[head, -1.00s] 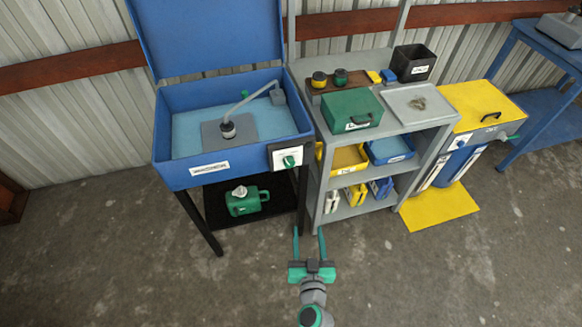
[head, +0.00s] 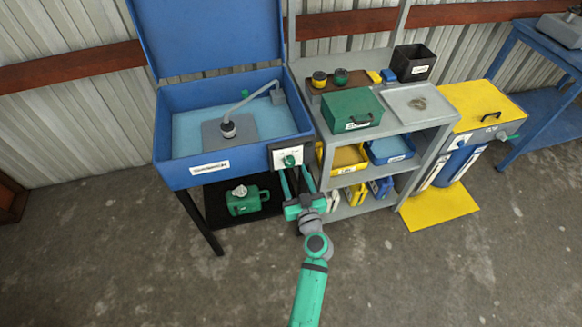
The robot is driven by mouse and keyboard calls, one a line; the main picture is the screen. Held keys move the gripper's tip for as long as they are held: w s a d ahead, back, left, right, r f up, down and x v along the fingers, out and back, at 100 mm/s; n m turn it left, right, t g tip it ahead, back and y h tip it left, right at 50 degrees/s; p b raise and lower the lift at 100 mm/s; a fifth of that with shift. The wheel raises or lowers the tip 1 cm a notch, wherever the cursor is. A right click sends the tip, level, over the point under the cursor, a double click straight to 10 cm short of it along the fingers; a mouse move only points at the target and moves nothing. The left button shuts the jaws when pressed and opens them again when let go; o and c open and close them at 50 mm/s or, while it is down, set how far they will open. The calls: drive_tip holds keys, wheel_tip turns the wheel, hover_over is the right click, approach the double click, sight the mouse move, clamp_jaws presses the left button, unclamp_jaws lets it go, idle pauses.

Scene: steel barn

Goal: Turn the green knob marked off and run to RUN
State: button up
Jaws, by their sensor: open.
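The green knob (head: 289,160) sits on a white plate (head: 281,157) on the front right of the blue parts washer (head: 232,174). The lettering on the plate is too small to read. The fingertips appear just below and around the knob's lower side in the head view. I cannot tell whether they touch it.
A grey shelf (head: 434,150) with bins and a green box (head: 350,110) stands close to the right of my gripper. A green jug (head: 248,201) sits below the washer. The washer's blue lid (head: 207,35) is up. Open floor lies in front.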

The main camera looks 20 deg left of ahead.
sight(290, 164)
drive_tip(key=shift+x, duration=1.8)
drive_tip(key=c, duration=1.1)
drive_tip(key=shift+o, duration=0.2)
